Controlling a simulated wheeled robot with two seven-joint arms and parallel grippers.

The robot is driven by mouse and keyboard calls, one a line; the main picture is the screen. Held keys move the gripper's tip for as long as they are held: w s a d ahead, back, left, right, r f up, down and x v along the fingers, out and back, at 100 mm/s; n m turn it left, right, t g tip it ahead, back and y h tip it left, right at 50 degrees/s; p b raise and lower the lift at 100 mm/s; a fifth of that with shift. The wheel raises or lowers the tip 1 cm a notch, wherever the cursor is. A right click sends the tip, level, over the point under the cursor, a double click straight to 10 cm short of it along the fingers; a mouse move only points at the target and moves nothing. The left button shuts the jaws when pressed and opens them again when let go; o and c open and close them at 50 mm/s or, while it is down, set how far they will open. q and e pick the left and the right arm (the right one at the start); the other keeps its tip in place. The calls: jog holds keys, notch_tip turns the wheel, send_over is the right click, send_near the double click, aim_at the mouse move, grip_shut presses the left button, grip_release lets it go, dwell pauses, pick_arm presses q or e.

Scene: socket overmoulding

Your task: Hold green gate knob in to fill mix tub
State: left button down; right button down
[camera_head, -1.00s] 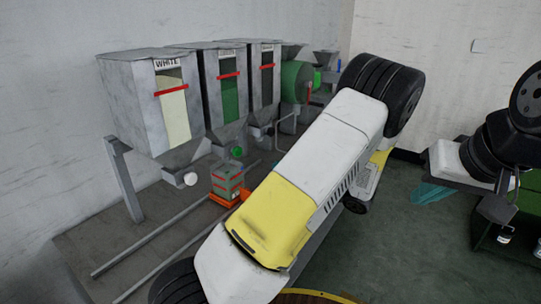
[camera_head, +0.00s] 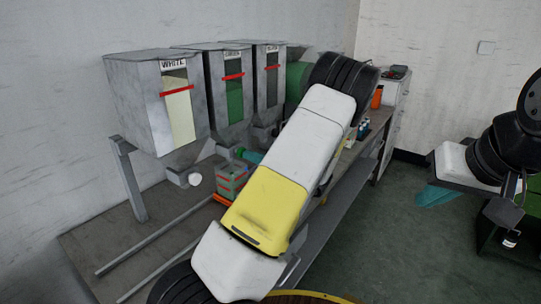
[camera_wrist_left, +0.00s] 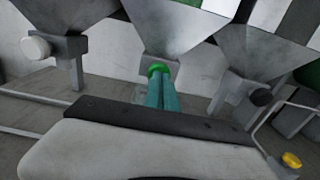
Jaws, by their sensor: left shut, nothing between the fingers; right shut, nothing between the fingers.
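The green gate knob (camera_head: 240,152) sits under the middle hopper (camera_head: 228,95). It also shows in the left wrist view (camera_wrist_left: 157,69), on the grey block below the hopper's cone. My left gripper (camera_head: 251,157) is shut and empty, its teal fingertips (camera_wrist_left: 158,78) right at the knob. Whether they press on it, I cannot tell. The mix tub (camera_head: 231,181), a small box with red lines, stands on an orange base (camera_head: 222,200) below the knob, partly hidden by my left arm. My right gripper (camera_head: 437,192) is shut and empty at the right.
The white hopper (camera_head: 155,110) with a white knob (camera_head: 194,179) stands left, and a third hopper (camera_head: 268,85) right. Its black knob (camera_wrist_left: 262,97) and a yellow knob (camera_wrist_left: 291,160) show in the left wrist view. Rails (camera_head: 160,243) lie across the bench's front left.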

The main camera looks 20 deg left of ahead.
pick_arm(q)
jog(key=shift+x, duration=0.95)
jog(key=shift+a+r, duration=0.1)
jog(key=shift+a, duration=0.15)
dwell(4.0)
jog(key=v, duration=1.4)
jog(key=shift+d, duration=0.3)
dwell(0.5)
